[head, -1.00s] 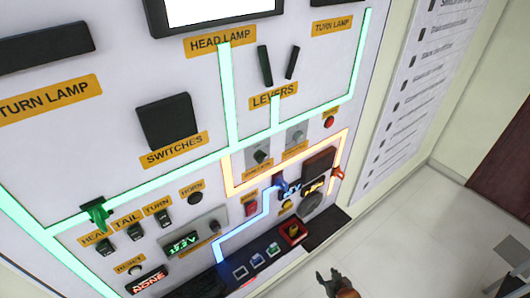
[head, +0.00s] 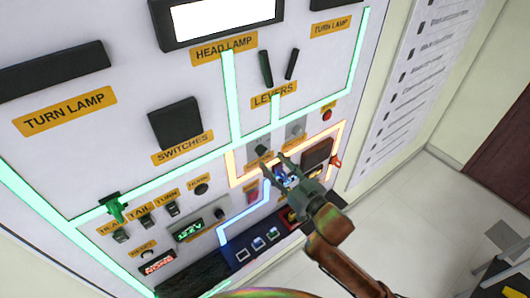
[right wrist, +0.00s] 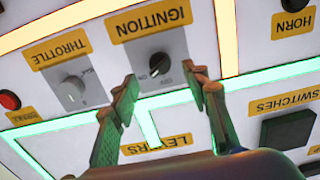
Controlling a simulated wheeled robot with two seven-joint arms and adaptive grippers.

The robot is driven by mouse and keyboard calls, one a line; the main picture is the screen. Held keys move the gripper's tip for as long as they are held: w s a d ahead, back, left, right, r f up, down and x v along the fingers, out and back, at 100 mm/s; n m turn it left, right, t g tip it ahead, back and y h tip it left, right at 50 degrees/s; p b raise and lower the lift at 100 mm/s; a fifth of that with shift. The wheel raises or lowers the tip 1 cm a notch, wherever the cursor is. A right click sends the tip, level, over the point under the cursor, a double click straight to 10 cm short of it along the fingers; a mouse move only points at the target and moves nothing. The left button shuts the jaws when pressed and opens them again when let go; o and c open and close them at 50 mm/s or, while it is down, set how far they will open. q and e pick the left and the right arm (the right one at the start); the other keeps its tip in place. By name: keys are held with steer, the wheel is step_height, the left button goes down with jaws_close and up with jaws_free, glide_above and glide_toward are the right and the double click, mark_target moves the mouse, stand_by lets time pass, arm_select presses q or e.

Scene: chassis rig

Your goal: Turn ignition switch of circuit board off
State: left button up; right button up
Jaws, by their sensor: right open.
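The ignition switch (right wrist: 160,64) is a dark round knob on a light grey plate, under an upside-down yellow IGNITION label (right wrist: 150,20) in the right wrist view. In the head view the knob (head: 262,151) shows on the circuit board panel (head: 120,145). My right gripper (head: 275,163) is open and empty in front of the panel, with its fingertips close to the knob. In the right wrist view the two fingers (right wrist: 161,80) stand on either side of the knob, apparently not touching it. My left gripper is not in view.
The throttle knob (right wrist: 73,88) sits beside the ignition plate. Glowing green strips (head: 182,164) and an orange strip run around the plates. Levers (head: 266,68), a red button (head: 327,115) and lower switches (head: 121,236) are nearby. Open floor (head: 400,225) lies to the right.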

mark_target(264, 153)
steer(key=shift+p+x, duration=0.55)
steer(key=shift+x, duration=2.15)
steer(key=shift+c, duration=0.4)
steer(key=c, duration=1)
steer(key=shift+n, duration=0.4)
steer(key=n+p, duration=0.2)
steer(key=n, duration=0.2)
steer(key=shift+r+n, duration=0.1)
steer(key=shift+n, duration=0.3)
steer(key=n+p, duration=0.1)
steer(key=n, duration=0.5)
steer(key=shift+w+d+p, duration=0.1)
steer(key=shift+p, duration=0.25)
steer(key=shift+n, duration=0.3)
